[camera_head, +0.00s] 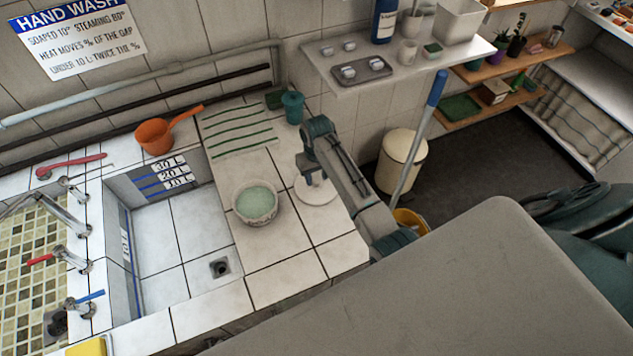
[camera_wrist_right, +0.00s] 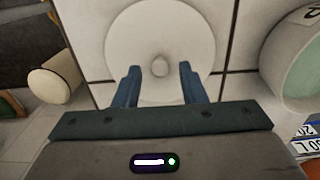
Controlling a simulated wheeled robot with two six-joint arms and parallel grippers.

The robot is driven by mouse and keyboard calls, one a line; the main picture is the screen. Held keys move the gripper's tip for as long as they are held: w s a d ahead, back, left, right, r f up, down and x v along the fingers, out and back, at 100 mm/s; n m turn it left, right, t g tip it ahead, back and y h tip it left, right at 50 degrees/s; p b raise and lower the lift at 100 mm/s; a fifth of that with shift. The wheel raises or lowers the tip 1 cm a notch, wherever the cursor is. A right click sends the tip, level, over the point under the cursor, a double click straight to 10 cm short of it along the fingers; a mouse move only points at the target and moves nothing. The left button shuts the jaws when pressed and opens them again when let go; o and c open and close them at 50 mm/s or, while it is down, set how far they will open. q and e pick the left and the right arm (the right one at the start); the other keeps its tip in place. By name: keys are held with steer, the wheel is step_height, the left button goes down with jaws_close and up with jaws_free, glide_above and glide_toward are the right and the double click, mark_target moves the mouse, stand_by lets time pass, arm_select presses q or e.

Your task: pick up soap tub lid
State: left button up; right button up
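The soap tub lid (camera_head: 318,192) is a white round disc lying on the white tiles, just right of the soap tub (camera_head: 255,204), an open bowl with pale green contents. In the right wrist view the lid (camera_wrist_right: 160,28) has a small round knob (camera_wrist_right: 160,64) at its middle. My right gripper (camera_head: 314,180) is over the lid. In the right wrist view its two blue fingers (camera_wrist_right: 158,70) are apart, on either side of the knob and not touching it. The tub (camera_wrist_right: 296,62) shows at the right edge there. My left gripper is not in view.
A sink basin (camera_head: 165,240) lies left of the tub. An orange dipper (camera_head: 155,137), a striped cloth (camera_head: 238,130) and a teal cup (camera_head: 293,107) are behind. A shelf (camera_head: 400,65) hangs above right. A blue-handled mop (camera_head: 420,130) stands beside my right arm.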

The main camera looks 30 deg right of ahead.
steer(key=shift+f, duration=1.05)
jaws_close()
steer(key=shift+r, duration=0.15)
